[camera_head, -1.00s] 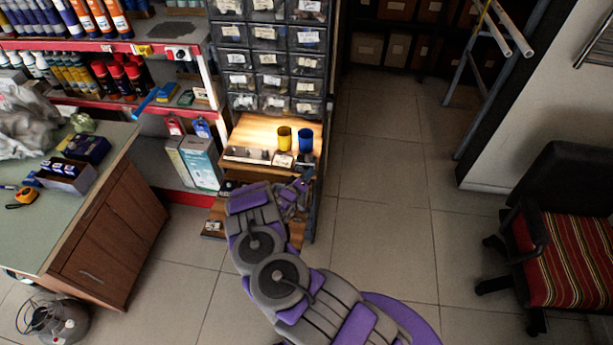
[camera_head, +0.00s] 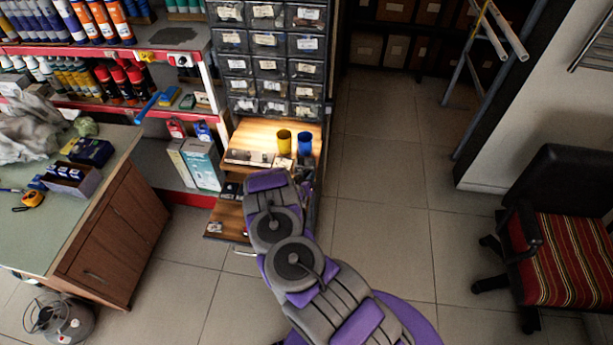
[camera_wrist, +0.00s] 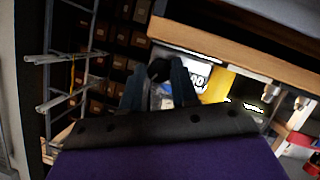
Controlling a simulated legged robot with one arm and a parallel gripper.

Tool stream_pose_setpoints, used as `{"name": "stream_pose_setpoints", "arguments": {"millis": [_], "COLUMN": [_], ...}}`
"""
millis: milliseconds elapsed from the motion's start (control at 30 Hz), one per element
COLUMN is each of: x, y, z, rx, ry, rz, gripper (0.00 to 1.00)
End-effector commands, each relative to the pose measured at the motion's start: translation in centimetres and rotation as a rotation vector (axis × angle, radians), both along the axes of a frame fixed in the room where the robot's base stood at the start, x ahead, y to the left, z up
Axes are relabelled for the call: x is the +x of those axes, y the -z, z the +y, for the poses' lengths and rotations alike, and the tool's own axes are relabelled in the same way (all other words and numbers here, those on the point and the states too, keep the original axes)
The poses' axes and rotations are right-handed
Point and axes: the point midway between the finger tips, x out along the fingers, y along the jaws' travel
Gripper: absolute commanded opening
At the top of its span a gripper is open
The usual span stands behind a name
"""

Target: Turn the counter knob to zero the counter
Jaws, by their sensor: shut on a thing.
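In the wrist view, my gripper (camera_wrist: 157,82) has its two dark fingers around a small black knob (camera_wrist: 158,69), shut on it. Just right of the fingers is a white counter face (camera_wrist: 198,79) with dark digits, too small and blurred to read. The rest of the counter is partly hidden by the fingers. In the head view my forearm reaches to the right side of the wooden shelf unit and hides the gripper and the knob.
The lit wooden shelf (camera_head: 252,134) carries a yellow cup (camera_head: 284,141) and a blue cup (camera_head: 305,143). Small drawers (camera_head: 268,65) stand above it. A green-topped workbench (camera_head: 75,215) is at left, a striped chair (camera_head: 575,255) at right. The tiled floor between is clear.

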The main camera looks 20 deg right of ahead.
Motion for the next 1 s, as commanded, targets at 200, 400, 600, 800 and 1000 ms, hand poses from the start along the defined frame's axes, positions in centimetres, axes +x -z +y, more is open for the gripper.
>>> {"name": "stream_pose_setpoints", "arguments": {"millis": [200,400,600,800,1000], "x": [-0.22,-0.31,-0.53,-0.55,-0.55], "y": [0.03,0.12,0.37,0.43,0.37], "z": [-0.09,-0.25,-0.40,-0.52,-0.59], "rx": [0.172,0.328,0.486,0.633,0.751], "ry": [-0.003,-0.002,0.000,0.000,-0.001], "rz": [-0.108,-0.215,-0.318,-0.419,-0.502], "gripper": [0.00,0.00,0.00,0.00,0.00]}}
